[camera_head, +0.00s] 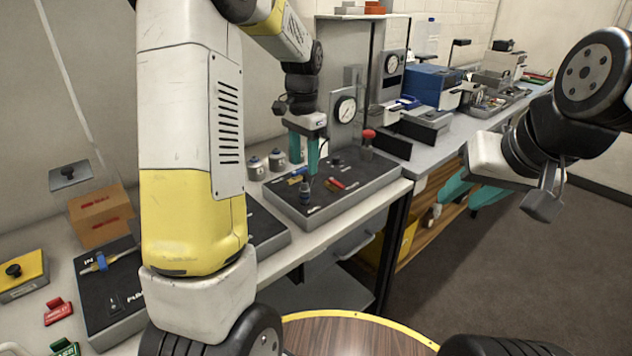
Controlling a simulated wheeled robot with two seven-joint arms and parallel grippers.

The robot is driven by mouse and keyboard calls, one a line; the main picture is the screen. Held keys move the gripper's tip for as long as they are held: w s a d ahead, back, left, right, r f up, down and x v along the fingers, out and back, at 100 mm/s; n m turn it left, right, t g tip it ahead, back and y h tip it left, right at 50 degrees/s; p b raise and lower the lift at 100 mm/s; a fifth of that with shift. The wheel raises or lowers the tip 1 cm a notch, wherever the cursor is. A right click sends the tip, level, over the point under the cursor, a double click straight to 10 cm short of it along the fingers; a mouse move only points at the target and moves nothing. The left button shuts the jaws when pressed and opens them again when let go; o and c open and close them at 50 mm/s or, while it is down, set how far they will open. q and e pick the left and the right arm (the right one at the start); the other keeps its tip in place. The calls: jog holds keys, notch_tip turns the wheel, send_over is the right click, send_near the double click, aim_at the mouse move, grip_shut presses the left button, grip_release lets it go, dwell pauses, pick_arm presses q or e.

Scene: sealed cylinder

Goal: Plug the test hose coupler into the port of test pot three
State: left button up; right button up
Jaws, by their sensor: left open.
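My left gripper (306,168) reaches down over a dark work tray (376,184) on the bench, its two teal fingers apart. A small dark blue-grey cylinder (305,194) stands on the tray just below the fingertips; I cannot tell whether it is the coupler. Small grey metal pots (256,168) stand at the tray's back left; another (277,160) is beside it. I cannot read which is test pot three, and its port is not distinguishable. My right gripper (462,198) is open and empty over the floor at the right.
A round gauge (345,109) stands behind the tray, beside a red-topped post (368,140). A blue box (433,86) sits farther along the bench. Another dark tray (112,285), a cardboard box (100,215) and a yellow button box (22,272) are at left. My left arm hides part of the bench.

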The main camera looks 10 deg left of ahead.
aim_at(305, 182)
pick_arm(q)
jog(key=shift+f, duration=4.45)
grip_shut()
jog(key=shift+r, duration=0.15)
jog(key=shift+r, duration=2.85)
